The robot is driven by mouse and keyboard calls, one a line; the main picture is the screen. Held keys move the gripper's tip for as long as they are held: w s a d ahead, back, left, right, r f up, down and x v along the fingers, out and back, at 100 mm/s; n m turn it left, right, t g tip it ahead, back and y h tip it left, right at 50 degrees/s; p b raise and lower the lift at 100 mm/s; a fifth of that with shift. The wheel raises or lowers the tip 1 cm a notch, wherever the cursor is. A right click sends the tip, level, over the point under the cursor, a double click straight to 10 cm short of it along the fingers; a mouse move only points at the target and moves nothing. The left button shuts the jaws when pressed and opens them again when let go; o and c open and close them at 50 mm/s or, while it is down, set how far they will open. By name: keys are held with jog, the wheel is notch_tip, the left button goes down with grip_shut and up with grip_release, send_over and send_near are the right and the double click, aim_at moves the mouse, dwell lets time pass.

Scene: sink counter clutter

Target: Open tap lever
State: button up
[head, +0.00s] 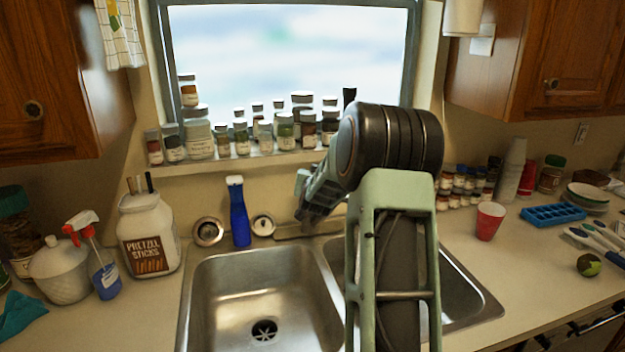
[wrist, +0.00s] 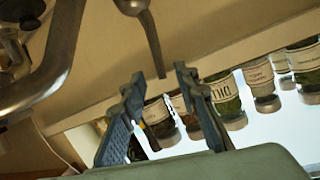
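The tap shows in the wrist view, which is turned roughly upside down. Its curved metal spout (wrist: 45,70) runs along the left edge. Its slim metal lever (wrist: 147,35) comes from a rounded cap at top centre and points down toward the gap between my fingertips. My gripper (wrist: 160,80) is open, with its two fingers apart and nothing visible between them except jars behind. The lever tip appears close to the fingertips; I cannot tell whether it touches. In the head view my gripper (head: 308,205) is behind the sink near the wall, and my arm hides most of the tap.
Several spice jars (head: 285,130) crowd the windowsill close above my gripper. A double sink (head: 262,295) lies below. A blue bottle (head: 238,212) stands left of my gripper, and a red cup (head: 489,221) stands at right.

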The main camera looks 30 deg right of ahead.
jog(key=shift+v, duration=2.8)
jog(key=shift+a+f, duration=0.1)
